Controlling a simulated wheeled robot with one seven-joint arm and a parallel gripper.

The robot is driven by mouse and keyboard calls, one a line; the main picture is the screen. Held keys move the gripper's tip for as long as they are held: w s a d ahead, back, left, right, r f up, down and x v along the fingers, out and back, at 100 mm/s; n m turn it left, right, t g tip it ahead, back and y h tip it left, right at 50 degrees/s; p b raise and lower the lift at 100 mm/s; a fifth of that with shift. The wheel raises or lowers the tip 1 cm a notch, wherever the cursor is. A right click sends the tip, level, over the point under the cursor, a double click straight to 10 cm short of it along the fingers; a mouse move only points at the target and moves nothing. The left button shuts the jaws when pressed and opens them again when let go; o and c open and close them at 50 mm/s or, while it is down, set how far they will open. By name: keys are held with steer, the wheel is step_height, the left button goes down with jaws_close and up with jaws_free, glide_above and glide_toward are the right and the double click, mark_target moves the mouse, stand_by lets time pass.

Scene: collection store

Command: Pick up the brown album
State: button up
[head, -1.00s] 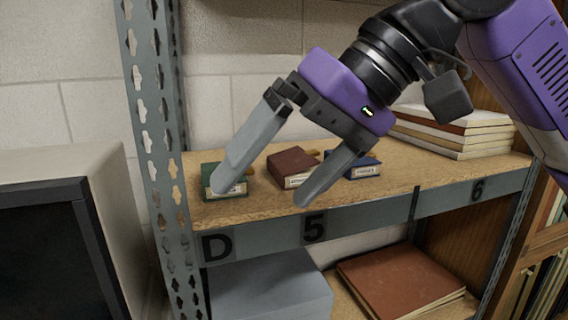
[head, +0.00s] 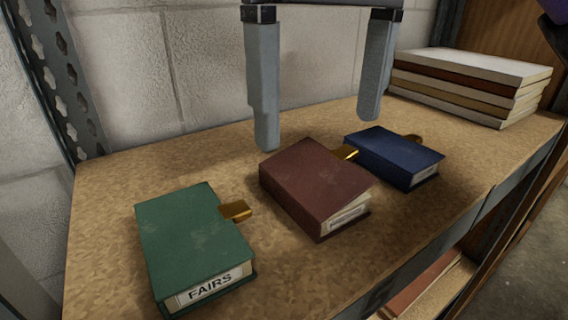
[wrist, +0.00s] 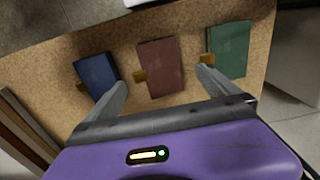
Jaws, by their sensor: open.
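The brown album (head: 312,184) lies flat on the shelf between a green album (head: 192,240) and a blue album (head: 394,156). It has a brass-coloured clasp and a pale label on its page edge, too small to read. My gripper (head: 318,135) is open and empty, above the shelf and behind the brown album in the head view. In the wrist view the brown album (wrist: 161,68) lies beyond and between the two spread fingers (wrist: 163,87). The fingers appear apart from all the albums.
The green album carries a label reading FAIRS. A stack of large pale books (head: 470,85) stands at the shelf's back right. A perforated metal upright (head: 62,75) stands at the left. The board (head: 120,170) is bare behind the green album.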

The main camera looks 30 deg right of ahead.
mark_target(318, 167)
steer(key=shift+w+d+f, duration=0.1)
steer(key=shift+w+f, duration=0.05)
steer(key=shift+f, duration=0.1)
steer(key=shift+w+f, duration=0.15)
steer(key=shift+f, duration=3.45)
steer(key=shift+c, duration=0.4)
steer(key=c, duration=1.4)
steer(key=shift+o, duration=0.2)
steer(key=shift+r, duration=0.15)
